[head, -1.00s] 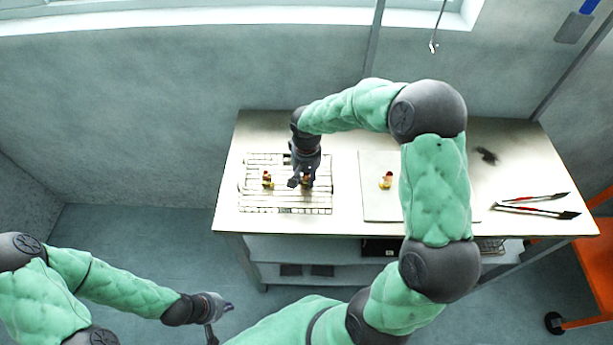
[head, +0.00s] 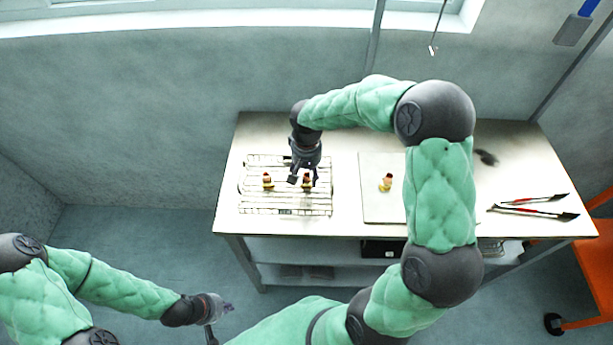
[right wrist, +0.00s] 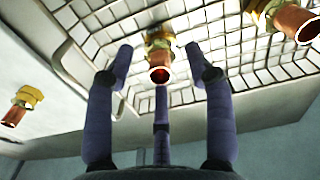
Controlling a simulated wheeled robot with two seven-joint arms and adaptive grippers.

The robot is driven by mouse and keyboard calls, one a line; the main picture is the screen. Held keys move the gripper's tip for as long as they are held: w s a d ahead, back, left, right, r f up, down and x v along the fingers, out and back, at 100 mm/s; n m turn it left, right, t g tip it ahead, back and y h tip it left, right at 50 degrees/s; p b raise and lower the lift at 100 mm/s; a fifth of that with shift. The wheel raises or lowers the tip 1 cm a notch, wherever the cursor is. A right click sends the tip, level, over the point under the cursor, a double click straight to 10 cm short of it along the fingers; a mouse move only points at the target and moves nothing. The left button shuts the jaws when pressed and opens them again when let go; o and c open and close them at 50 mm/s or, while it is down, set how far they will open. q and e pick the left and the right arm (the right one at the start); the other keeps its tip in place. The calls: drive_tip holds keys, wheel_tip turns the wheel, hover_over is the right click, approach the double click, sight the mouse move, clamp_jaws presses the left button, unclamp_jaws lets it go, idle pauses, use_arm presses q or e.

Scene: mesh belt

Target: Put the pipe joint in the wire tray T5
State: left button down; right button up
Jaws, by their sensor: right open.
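A wire tray (head: 247,199) lies at the left of the table, and its mesh shows in the right wrist view (right wrist: 205,30). Two pipe joints, copper with brass-coloured parts, rest on it: one at the left (head: 267,181), one near the middle (head: 307,181). My right gripper (head: 301,180) is open just above the middle joint. In the right wrist view that joint (right wrist: 160,58) shows between the spread fingers (right wrist: 162,75), apart from them. A third pipe joint (head: 386,182) lies on the white board. My left gripper (head: 222,308) hangs low, away from the table; its jaws are unclear.
The white board (head: 378,207) is right of the tray, partly hidden by my right arm. Red-handled tongs (head: 535,205) and a dark item (head: 486,157) lie further right. An orange frame (head: 597,245) stands beside the table. A hook (head: 433,49) hangs above.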

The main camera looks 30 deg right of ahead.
sight(307, 174)
wheel_tip(307, 174, up, 10)
drive_tip(key=p, duration=0.1)
drive_tip(key=shift+f, duration=0.15)
